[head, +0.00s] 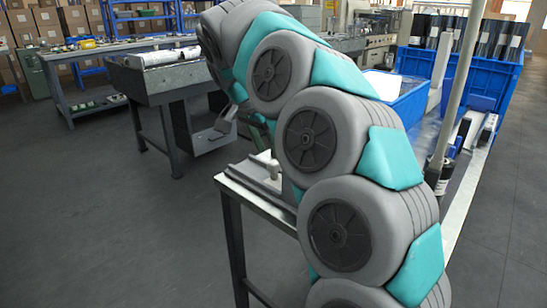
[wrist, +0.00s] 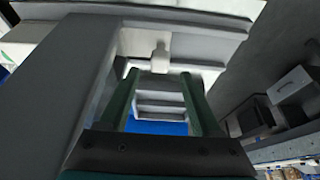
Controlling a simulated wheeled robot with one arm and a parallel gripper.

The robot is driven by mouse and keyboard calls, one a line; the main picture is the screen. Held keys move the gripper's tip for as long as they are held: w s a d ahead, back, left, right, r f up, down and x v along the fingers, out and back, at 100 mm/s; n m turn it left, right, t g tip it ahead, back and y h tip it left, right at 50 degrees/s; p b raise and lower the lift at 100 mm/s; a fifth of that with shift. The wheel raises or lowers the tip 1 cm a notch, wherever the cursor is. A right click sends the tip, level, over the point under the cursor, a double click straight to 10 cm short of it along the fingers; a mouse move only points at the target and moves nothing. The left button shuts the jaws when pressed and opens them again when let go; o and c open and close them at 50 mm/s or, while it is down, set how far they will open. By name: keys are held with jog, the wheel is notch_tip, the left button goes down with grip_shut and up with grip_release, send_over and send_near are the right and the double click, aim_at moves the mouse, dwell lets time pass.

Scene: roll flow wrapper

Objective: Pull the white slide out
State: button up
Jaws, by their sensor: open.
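A small pale block (wrist: 160,57), which looks like the white slide's grip, stands out from a light grey panel in the wrist view. It lies just beyond the fingertips, roughly centred between them. My gripper (wrist: 159,75) is open, with its two green fingers apart and no object clearly held between them. I cannot tell whether either finger touches the block. In the head view my arm covers most of the gripper and the machine part in front of it. A pale upright fitting (head: 272,165) shows on the bench beside my arm; I cannot tell if it belongs to the slide.
A grey machine wall (wrist: 60,85) stands close on the left in the wrist view. A metal-topped bench (head: 262,190) is beside my arm. A grey table (head: 165,80) is at back left, and blue crates (head: 480,75) are at right. Floor at left is clear.

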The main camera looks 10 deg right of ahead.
aim_at(274, 162)
jog(key=shift+x, duration=2.05)
grip_shut()
